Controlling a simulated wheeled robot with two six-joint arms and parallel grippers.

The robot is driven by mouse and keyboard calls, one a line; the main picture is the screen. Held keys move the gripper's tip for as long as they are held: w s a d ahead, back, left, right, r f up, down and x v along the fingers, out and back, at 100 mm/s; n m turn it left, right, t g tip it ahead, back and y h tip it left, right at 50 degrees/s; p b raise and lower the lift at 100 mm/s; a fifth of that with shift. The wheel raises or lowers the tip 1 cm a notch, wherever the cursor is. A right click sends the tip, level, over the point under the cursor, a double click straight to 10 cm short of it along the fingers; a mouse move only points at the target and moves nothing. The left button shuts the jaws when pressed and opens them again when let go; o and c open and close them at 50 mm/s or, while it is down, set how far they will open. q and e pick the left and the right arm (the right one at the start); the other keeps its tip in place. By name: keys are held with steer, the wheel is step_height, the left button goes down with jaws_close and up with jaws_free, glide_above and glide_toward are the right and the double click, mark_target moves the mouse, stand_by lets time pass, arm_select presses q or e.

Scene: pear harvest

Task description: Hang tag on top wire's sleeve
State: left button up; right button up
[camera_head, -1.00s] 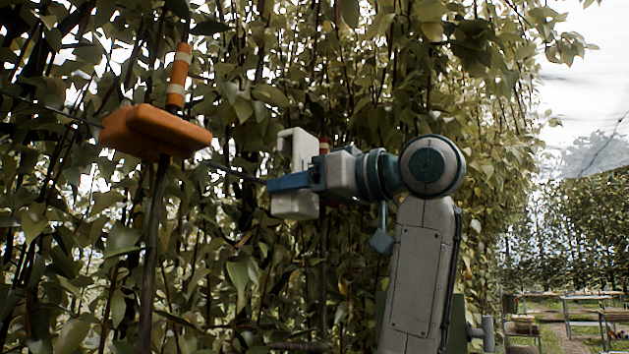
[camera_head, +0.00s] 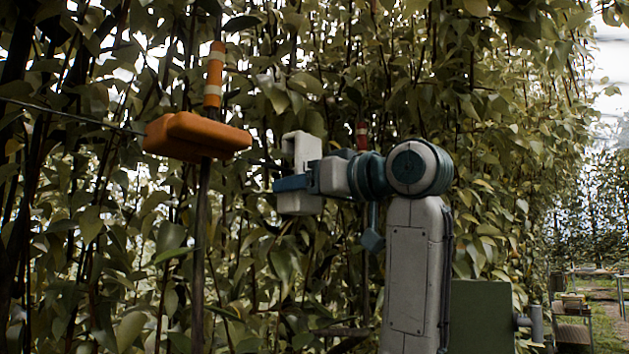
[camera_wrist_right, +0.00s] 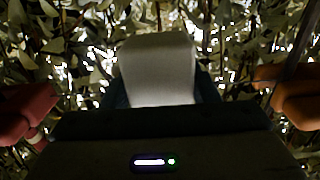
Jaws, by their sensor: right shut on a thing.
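A white tag (camera_head: 297,203) with an upper and a lower part is in my right gripper (camera_head: 290,183), whose blue fingers are shut on it. In the right wrist view the tag (camera_wrist_right: 157,70) stands pale between the dark fingers. A thick orange sleeve-like block (camera_head: 197,136) sits on the wire (camera_head: 70,116) at a dark post, left of the tag and a little higher. A gap shows between the tag and the block. In the right wrist view an orange piece (camera_wrist_right: 300,105) is at the right edge, apart from the tag. My left gripper is not in view.
An orange marker with white bands (camera_head: 214,75) tops the dark post (camera_head: 200,250). A red marker (camera_head: 361,134) stands behind my right arm. A red piece (camera_wrist_right: 25,110) is at the wrist view's left edge. Dense foliage fills the background. Tables (camera_head: 595,273) stand far right.

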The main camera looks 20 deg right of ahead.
steer(key=shift+w+a+f+b, duration=0.2)
steer(key=shift+w+a+f, duration=0.45)
steer(key=shift+w, duration=0.25)
steer(key=shift+w+a+f+b, duration=0.15)
steer(key=shift+w+a+f, duration=0.35)
steer(key=shift+w+f, duration=0.3)
steer(key=o, duration=1.1)
